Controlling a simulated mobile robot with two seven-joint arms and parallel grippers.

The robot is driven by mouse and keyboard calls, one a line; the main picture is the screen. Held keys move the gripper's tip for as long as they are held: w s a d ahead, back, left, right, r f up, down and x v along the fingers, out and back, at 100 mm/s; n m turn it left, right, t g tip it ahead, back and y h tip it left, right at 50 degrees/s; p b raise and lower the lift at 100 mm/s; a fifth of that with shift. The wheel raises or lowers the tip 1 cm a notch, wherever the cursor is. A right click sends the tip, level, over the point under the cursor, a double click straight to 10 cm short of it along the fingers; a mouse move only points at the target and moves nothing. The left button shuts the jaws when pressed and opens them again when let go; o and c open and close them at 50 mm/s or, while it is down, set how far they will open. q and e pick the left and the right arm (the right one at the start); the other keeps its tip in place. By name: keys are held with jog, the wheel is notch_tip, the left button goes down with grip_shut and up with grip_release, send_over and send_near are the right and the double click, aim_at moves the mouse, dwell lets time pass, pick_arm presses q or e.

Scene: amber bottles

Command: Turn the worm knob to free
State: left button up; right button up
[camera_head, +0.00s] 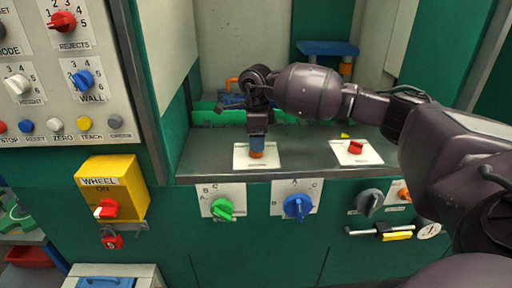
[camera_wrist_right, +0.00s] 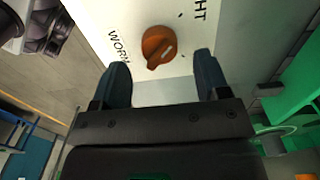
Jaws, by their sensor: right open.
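The worm knob (camera_wrist_right: 158,46) is orange, on a white plate (camera_wrist_right: 185,95) with the word WORM beside it in the right wrist view. A second word, partly cut off and ending in HT, is printed on the other side. Its ridge is tilted on the plate. In the head view only a bit of the orange knob (camera_head: 257,154) shows beneath my right gripper (camera_head: 257,144), which points down over the plate. My right gripper's dark blue fingers (camera_wrist_right: 161,68) are open and spread wider than the knob, with nothing between them. My left gripper is not in view.
A red knob (camera_head: 356,147) sits on another plate to the right on the grey ledge (camera_head: 310,161). Green (camera_head: 222,208) and blue (camera_head: 297,206) knobs are on the front panel below. A yellow WHEEL box (camera_head: 113,186) stands left. Green bars run behind the gripper.

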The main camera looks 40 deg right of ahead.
jog(key=shift+f, duration=1.65)
jog(key=shift+c, duration=0.5)
jog(key=c, duration=0.8)
